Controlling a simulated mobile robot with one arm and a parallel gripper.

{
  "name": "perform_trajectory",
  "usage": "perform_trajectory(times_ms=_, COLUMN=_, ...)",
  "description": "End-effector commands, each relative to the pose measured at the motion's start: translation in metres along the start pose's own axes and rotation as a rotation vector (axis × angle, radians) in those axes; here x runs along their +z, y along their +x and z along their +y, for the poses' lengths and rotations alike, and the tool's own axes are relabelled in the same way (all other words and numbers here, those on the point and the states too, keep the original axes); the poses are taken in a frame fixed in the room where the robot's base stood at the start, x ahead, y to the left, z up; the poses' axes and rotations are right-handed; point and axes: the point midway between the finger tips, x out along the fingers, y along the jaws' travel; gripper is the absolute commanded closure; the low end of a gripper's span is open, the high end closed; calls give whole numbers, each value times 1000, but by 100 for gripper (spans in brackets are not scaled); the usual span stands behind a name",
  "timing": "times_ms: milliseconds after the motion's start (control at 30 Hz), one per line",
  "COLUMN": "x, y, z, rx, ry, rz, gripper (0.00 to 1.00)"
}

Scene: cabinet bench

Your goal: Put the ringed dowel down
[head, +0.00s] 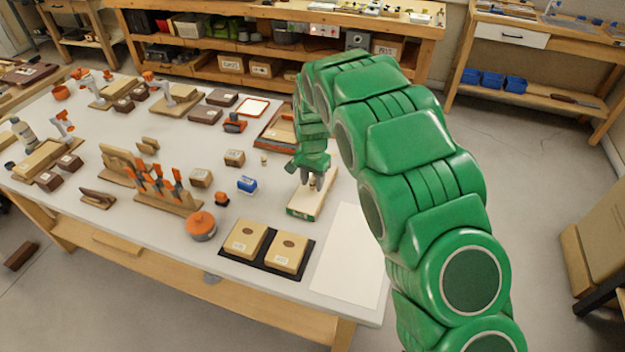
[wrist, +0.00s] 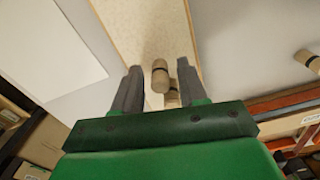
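A pale wooden dowel with a dark ring (wrist: 160,80) is between the two fingers of my gripper (wrist: 160,68) in the wrist view, with a gap on both sides. Another pale wooden piece (wrist: 172,99) shows just behind it, partly hidden. Both are over a cream board (wrist: 145,25), which has a green edge in the head view (head: 300,209). I cannot tell whether the dowel touches the board. In the head view my gripper (head: 312,182) points down over this board, its fingertips hard to make out. Another ringed dowel (wrist: 310,63) is at the right of the wrist view.
A white sheet (head: 350,256) lies right of the board. A black tray with two tan blocks (head: 265,265) is in front. A blue object (head: 247,184), a small dowel (head: 264,160) and labelled blocks (head: 235,158) are to the left. A wooden tray (head: 279,124) lies behind.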

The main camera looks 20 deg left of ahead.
Motion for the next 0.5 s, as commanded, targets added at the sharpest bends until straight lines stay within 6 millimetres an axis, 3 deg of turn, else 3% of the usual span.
perform_trajectory(times_ms=500, x=0, y=-10, z=0, rx=-1, ry=0, rz=1, gripper=56)
